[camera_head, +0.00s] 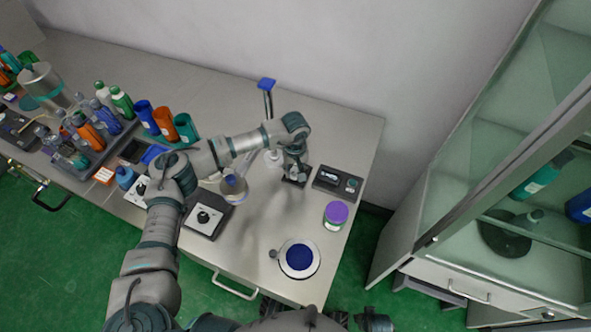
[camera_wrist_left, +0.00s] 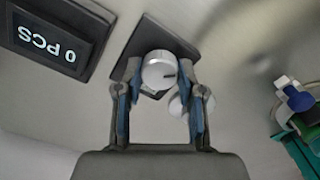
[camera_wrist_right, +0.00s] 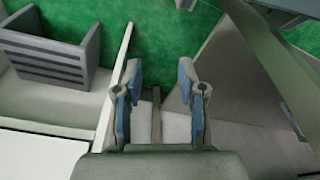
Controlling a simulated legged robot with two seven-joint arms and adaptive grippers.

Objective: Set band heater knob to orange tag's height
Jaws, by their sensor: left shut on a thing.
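My left gripper (camera_head: 295,178) reaches down over a small dark square base (camera_head: 291,182) on the right half of the table. In the left wrist view, its fingers (camera_wrist_left: 160,88) are shut on a round silver knob (camera_wrist_left: 158,70) with a dark pointer line, above the black base plate (camera_wrist_left: 150,38). In the head view the knob is mostly hidden by the gripper. No label shows which knob is the band heater's. A small orange tag (camera_head: 104,175) lies at the table's front left. My right gripper (camera_wrist_right: 160,90) is open and empty, away from the table top.
A counter box (camera_head: 338,183) reading "0 PCS" stands right of the gripper. A purple-lidded jar (camera_head: 335,215) and a round dish with blue contents (camera_head: 300,257) are nearer the front. Another dial on a dark plate (camera_head: 207,219) sits left. Bottles crowd the far left.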

